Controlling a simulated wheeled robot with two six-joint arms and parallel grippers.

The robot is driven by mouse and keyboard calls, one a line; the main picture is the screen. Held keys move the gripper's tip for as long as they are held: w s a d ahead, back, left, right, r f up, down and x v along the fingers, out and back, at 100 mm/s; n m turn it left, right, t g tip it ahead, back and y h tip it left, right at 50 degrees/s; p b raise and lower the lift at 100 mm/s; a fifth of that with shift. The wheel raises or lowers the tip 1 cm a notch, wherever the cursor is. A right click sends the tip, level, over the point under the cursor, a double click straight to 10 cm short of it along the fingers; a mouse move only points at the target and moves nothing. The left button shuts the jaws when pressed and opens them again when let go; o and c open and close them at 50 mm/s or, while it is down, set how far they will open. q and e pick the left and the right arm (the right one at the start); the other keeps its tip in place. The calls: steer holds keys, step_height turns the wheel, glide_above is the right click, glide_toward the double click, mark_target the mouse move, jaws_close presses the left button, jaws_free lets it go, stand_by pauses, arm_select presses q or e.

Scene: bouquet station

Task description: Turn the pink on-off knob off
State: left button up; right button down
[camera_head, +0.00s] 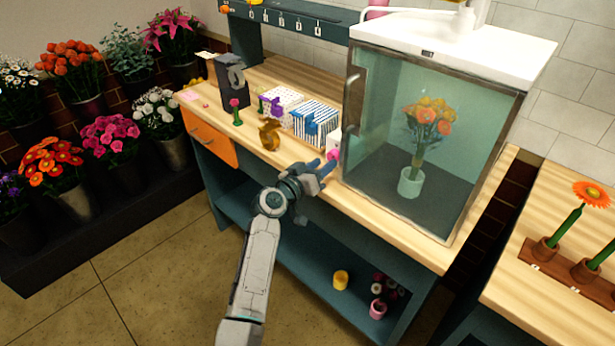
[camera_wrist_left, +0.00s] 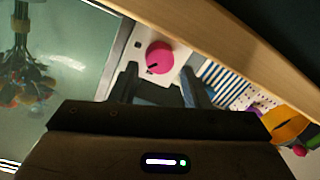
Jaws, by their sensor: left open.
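The pink knob (camera_wrist_left: 160,57) is a round dial with a dark mark, on a white panel (camera_wrist_left: 133,50) beside the glass cabinet. In the head view the knob (camera_head: 333,154) shows as a small pink patch just past my left gripper's fingertips. My left gripper (camera_head: 326,169) is open, with its fingers pointing at the knob. In the left wrist view the two fingers of my left gripper (camera_wrist_left: 160,80) stand apart, and the knob appears just beyond the gap between them. I cannot tell whether they touch it. My right gripper is not in view.
The glass-fronted cabinet (camera_head: 362,120) with a bouquet inside stands right of the knob. Patterned boxes (camera_head: 316,124), a gold tape dispenser (camera_head: 269,135) and a small pink flower (camera_head: 235,104) stand on the wooden bench (camera_head: 215,112) to the left. A shelf (camera_head: 330,262) runs below.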

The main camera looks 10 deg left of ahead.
arm_select(q)
steer(key=b+v, duration=0.1)
steer(key=v, duration=0.6)
steer(key=shift+s+a, duration=0.25)
steer(key=shift+s, duration=0.05)
